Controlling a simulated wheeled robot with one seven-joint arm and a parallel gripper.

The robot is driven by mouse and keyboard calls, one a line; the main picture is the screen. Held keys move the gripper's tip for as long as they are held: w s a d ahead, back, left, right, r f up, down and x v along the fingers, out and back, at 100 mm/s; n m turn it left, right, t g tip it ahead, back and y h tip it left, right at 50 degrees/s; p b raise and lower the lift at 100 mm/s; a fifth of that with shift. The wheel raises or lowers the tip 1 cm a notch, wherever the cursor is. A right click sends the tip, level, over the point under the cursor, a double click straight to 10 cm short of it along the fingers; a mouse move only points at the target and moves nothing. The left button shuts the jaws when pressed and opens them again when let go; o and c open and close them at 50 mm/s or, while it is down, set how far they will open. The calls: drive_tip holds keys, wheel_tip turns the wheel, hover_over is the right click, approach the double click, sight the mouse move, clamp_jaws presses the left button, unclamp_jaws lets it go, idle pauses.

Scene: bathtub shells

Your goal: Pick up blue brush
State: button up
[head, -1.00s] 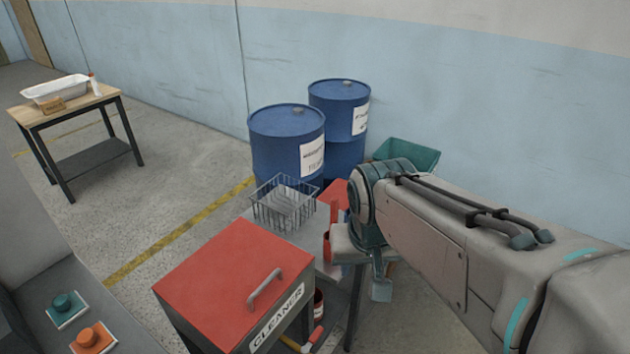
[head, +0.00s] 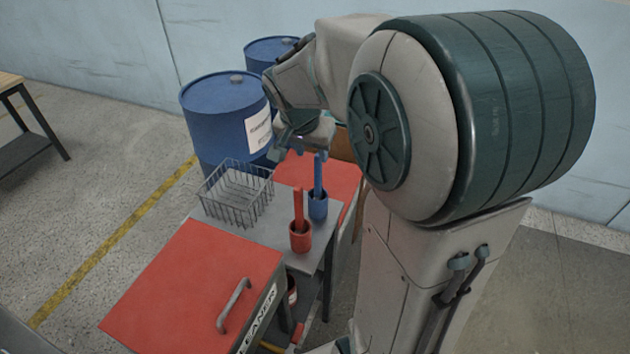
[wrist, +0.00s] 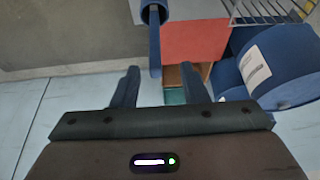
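The blue brush (head: 318,177) stands upright in a blue cup (head: 318,208) on the grey table, its handle pointing up. In the wrist view the blue handle (wrist: 155,55) runs from the blue cup (wrist: 150,10) at the top edge down towards my gripper (wrist: 160,72). My gripper is open and empty. The handle's end appears between the two fingertips there, but I cannot tell the depth. In the head view my gripper (head: 302,148) is just above and behind the blue brush; its fingers are partly hard to make out.
A red brush (head: 298,205) stands in a red cup (head: 300,239) close in front of the blue cup. A wire basket (head: 237,192) is left on the table (head: 262,238). A red cleaner box (head: 195,285) is in front. Blue barrels (head: 215,125) stand behind.

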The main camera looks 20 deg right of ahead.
sight(319, 166)
drive_tip(key=x, duration=0.4)
drive_tip(key=p+x, duration=0.1)
drive_tip(key=x, duration=0.2)
drive_tip(key=shift+s+d+r, duration=0.1)
drive_tip(key=shift+d+r, duration=0.05)
drive_tip(key=shift+d, duration=0.2)
drive_tip(key=shift+d+f, duration=0.1)
drive_tip(key=shift+f, duration=0.35)
clamp_jaws()
